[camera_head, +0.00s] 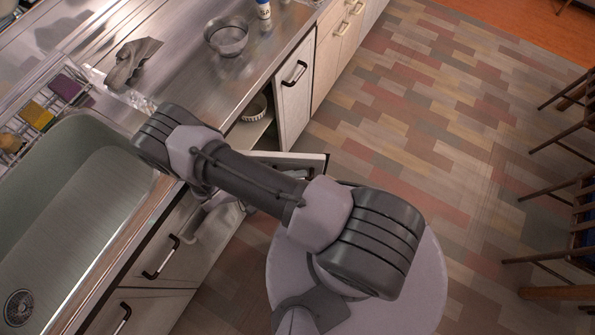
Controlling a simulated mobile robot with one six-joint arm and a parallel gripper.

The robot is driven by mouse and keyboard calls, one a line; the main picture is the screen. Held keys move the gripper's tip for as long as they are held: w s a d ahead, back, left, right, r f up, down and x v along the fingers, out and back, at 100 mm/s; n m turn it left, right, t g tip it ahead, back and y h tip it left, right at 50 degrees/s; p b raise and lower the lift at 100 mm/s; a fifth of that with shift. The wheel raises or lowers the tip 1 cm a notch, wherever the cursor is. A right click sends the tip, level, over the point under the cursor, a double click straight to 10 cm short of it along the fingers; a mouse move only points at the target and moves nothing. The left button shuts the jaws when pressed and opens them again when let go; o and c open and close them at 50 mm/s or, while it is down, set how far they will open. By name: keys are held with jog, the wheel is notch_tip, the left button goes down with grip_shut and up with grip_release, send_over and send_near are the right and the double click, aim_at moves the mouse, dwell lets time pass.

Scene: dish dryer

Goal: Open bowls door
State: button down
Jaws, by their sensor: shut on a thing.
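A lower cabinet under the counter stands open, with a dark gap and a pale bowl (256,107) on a shelf inside. My arm reaches from my round base across to the counter front. Pale grey parts of it show low by the cabinet fronts, but my gripper's fingertips are hidden, so its contact with the door does not show.
The closed door (295,104) to the right has a black handle. The sink (83,185) is at the left. Chairs (581,210) stand at the right edge. The tiled floor (430,110) between is clear.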

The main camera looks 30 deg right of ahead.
dwell(0.3)
jog(key=c, duration=1.7)
grip_release()
